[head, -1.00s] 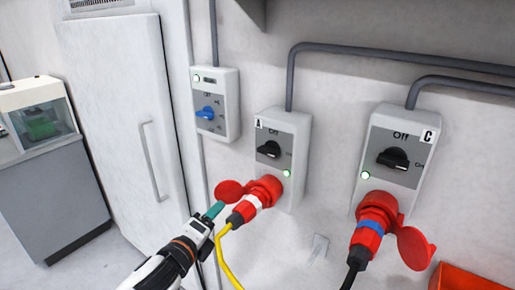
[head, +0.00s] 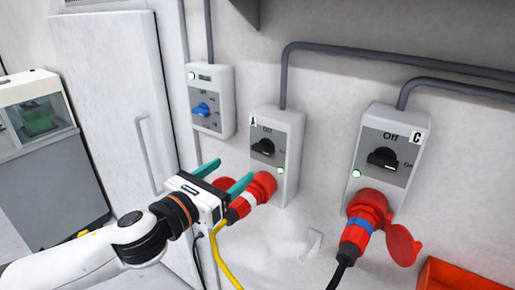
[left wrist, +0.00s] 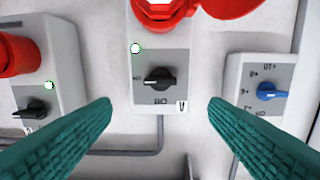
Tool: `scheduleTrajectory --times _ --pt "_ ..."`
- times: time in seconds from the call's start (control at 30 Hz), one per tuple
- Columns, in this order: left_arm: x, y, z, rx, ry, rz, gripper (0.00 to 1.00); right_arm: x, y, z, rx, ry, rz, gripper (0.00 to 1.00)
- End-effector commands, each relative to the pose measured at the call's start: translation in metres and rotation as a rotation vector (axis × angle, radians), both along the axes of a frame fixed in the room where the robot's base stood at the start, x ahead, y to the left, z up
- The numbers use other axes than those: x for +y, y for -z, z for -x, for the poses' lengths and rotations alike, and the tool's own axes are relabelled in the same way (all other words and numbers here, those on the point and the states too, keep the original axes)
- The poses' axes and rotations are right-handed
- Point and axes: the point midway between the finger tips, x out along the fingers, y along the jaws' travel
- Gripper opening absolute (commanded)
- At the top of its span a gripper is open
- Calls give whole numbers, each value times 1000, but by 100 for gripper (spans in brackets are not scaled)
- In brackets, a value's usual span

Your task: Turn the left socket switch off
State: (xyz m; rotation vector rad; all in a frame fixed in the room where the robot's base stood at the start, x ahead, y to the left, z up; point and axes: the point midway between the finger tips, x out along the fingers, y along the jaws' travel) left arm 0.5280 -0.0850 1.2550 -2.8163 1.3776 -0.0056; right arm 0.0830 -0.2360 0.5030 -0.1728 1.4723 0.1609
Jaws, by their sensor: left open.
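The left socket box (head: 279,117), marked A, is on the wall with a black rotary knob (head: 262,147) lying roughly horizontal, away from the "Off" mark above it. Its green lamp (head: 281,171) is lit. A red plug (head: 252,195) with a yellow cable sits in its socket. My left gripper (head: 226,175) is open and empty, in front of and below the knob. In the left wrist view the picture is upside down; the knob (left wrist: 160,79) shows between the teal fingers (left wrist: 160,105), apart from both. My right gripper is out of view.
Box C (head: 399,123) with a black knob and red plug (head: 365,222) stands to the right. A smaller box with a blue knob (head: 203,109) is up left. Grey conduits (head: 390,55) run above. A red bin (head: 450,277) is at lower right.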

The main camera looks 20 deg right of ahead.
Motion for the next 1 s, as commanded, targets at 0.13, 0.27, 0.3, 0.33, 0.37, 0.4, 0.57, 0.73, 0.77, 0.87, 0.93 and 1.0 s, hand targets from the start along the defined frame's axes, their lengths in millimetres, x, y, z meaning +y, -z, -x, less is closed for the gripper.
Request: scheduleTrajectory --times 0.13,0.27,0.3,0.33,0.37,0.4,0.57,0.73,0.77,0.87,0.93,1.0 --pt "-22 -3 -16 5 0 4 69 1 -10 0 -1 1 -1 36" --pt "-44 -3 -32 6 0 4 69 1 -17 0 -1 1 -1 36" --pt "-49 -3 -38 6 -1 5 69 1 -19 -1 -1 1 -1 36" --pt "-54 -3 -41 6 -1 5 69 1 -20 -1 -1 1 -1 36" --pt "-58 -2 -44 7 -1 6 69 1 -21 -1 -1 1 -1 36" --pt "-63 -2 -48 6 -1 5 69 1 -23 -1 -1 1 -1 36" --pt "-78 -1 -61 6 -2 4 69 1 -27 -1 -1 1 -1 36" --pt "-86 -1 -67 6 -2 4 69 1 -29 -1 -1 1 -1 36" --pt "-86 0 -68 6 -2 4 69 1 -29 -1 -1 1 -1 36" --pt "-87 0 -68 5 -1 5 69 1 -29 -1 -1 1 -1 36" --pt "-87 0 -68 5 -1 5 69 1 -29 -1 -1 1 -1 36" --pt "-87 0 -68 5 -1 5 69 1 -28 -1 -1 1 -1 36"
